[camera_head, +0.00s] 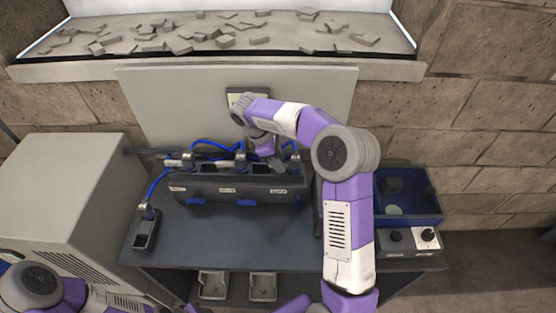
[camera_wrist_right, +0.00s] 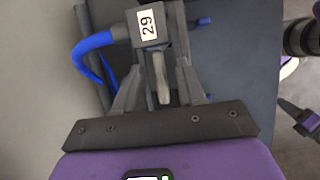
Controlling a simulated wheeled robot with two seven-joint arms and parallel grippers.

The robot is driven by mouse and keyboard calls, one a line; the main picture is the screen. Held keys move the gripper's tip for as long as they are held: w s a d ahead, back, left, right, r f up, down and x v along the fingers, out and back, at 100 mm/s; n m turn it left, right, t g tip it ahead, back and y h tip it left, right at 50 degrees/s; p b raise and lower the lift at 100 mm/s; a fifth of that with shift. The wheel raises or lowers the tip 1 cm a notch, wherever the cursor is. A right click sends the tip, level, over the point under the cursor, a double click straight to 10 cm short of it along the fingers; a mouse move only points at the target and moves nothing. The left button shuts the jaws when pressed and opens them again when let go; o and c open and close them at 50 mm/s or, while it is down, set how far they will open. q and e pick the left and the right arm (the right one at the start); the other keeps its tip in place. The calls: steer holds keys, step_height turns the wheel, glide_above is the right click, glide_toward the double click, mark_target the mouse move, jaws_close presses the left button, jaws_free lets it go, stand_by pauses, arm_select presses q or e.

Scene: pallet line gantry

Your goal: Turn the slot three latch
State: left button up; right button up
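A dark block (camera_head: 240,188) with several labelled slots stands at the back of the dark table, with blue tabs along its front. Plugs with blue cables sit in it, including one at the right end (camera_head: 293,158). My right gripper (camera_head: 272,163) is over the right part of the block. Gaps show beside the lever. Which slot this is cannot be read. My left gripper is out of view.
A loose-standing dark holder (camera_head: 146,232) with a cabled plug is at the table's left. A blue bin (camera_head: 410,195) and a knob panel (camera_head: 428,238) are at the right. A grey cabinet (camera_head: 65,195) flanks the left. The table front (camera_head: 230,245) is clear.

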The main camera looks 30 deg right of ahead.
jaws_close()
